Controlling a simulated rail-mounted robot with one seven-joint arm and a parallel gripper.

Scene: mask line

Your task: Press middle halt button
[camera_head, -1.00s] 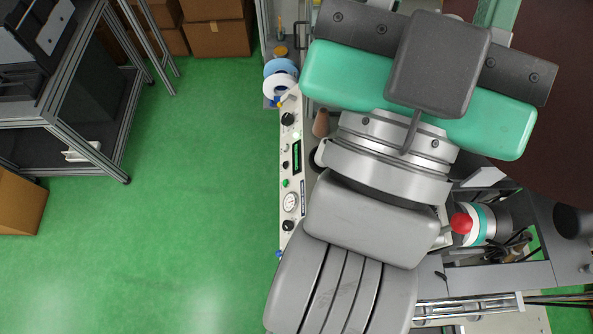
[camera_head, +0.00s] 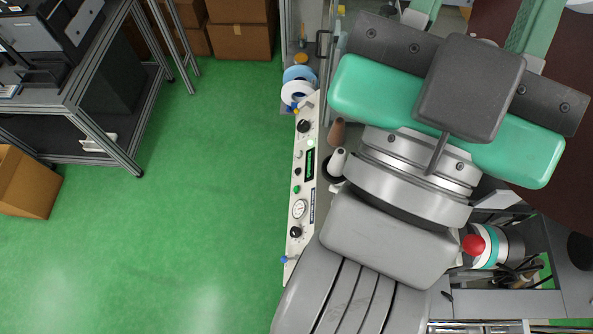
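No row of halt buttons that I can make out is in view, so I cannot tell which one is the middle one. One red, rounded knob (camera_head: 473,245) shows at the right, beside a white, teal and dark round part (camera_head: 494,245). I cannot tell whether it is a halt button.
A narrow white control panel (camera_head: 313,119) with knobs, a gauge, a green button and a display stands left of the large body. Blue and white rolls (camera_head: 299,85) lie above it. A dark metal-framed rack (camera_head: 127,168) and cardboard boxes (camera_head: 239,42) stand farther left. Green floor between is clear.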

